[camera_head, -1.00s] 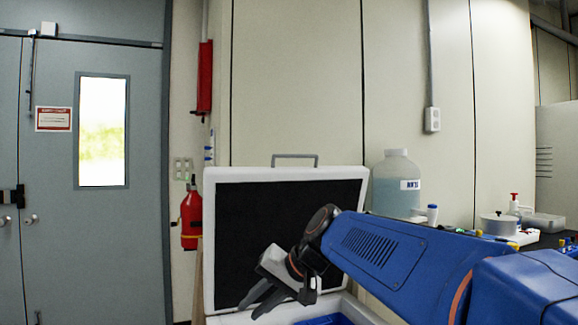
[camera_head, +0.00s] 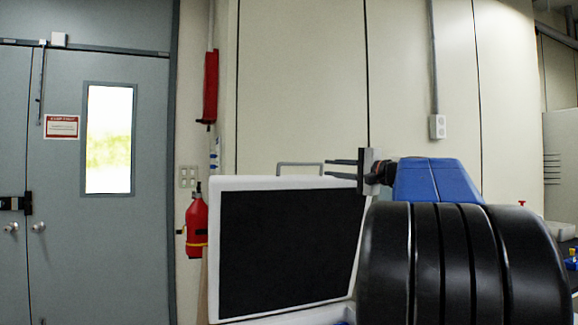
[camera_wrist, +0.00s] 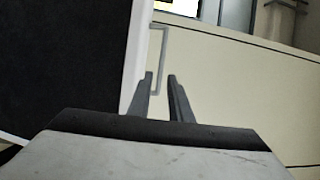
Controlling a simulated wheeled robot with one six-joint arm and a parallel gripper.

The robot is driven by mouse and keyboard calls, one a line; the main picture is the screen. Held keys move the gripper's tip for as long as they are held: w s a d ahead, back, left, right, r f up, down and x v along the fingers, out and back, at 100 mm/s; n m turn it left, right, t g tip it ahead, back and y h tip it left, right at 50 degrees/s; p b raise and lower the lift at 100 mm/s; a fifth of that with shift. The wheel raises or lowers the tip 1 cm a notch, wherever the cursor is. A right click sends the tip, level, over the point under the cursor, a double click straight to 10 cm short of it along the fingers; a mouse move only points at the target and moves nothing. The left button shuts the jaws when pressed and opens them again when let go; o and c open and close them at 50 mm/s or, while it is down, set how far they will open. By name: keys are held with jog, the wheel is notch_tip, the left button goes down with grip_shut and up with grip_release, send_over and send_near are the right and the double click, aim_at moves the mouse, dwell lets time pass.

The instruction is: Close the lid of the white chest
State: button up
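The white chest's lid (camera_head: 214,252) stands open and upright, with a black inner panel and a grey handle (camera_head: 300,164) on its top edge. Only a sliver of the chest body (camera_head: 318,315) shows at the bottom; my arm hides the rest. My gripper (camera_head: 334,168) is at the lid's top right corner, with its fingers pointing left.
A red fire extinguisher (camera_head: 196,222) hangs left of the lid by the grey door (camera_head: 60,240). A pale panelled wall (camera_head: 300,80) stands behind the lid. A counter with small items (camera_head: 572,256) is at the far right, mostly hidden by my arm.

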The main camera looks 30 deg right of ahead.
aim_at(295, 164)
jog(key=w, duration=0.5)
jog(key=w+a+r, duration=0.1)
jog(key=w, duration=0.5)
jog(key=w+a, duration=0.1)
jog(key=w, duration=0.5)
jog(key=shift+a+r, duration=0.25)
grip_shut()
